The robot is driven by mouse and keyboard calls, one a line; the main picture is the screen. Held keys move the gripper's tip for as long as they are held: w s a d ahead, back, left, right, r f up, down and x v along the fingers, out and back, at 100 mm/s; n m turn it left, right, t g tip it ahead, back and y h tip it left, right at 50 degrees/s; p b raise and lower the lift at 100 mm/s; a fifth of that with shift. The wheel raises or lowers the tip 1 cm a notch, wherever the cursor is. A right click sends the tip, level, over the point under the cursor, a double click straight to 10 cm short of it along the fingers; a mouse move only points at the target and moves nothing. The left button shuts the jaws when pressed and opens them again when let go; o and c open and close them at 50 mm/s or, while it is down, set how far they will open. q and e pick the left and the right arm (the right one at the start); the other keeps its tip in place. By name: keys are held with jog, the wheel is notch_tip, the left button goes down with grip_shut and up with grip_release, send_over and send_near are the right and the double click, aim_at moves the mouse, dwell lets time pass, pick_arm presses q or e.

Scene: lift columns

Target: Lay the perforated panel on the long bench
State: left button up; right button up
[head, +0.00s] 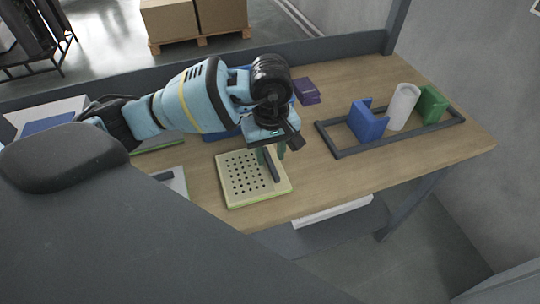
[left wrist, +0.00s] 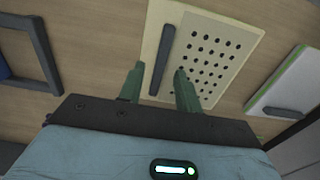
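The perforated panel (head: 241,178) is a cream board with rows of dark holes and a dark bar handle (head: 271,165) along one side. It appears to lie flat on the wooden bench (head: 330,185), near the front edge. The panel also shows in the left wrist view (left wrist: 222,50), with its handle (left wrist: 162,62). My left gripper (head: 272,154) points down over the handle side of the panel. Its green fingers (left wrist: 159,72) are apart, with the handle in the gap between them and space visible on both sides. My right gripper is not in view.
A dark frame (head: 342,154) on the right holds a blue block (head: 367,122), a white cylinder (head: 403,106) and a green block (head: 432,104). A purple block (head: 306,91) lies behind my gripper. A white-and-green board (left wrist: 290,80) lies beside the panel. Bare wood separates panel and frame.

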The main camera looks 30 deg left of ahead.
pick_arm(q)
notch_tip(320, 180, up, 10)
jog(key=shift+r, duration=0.15)
dwell(0.5)
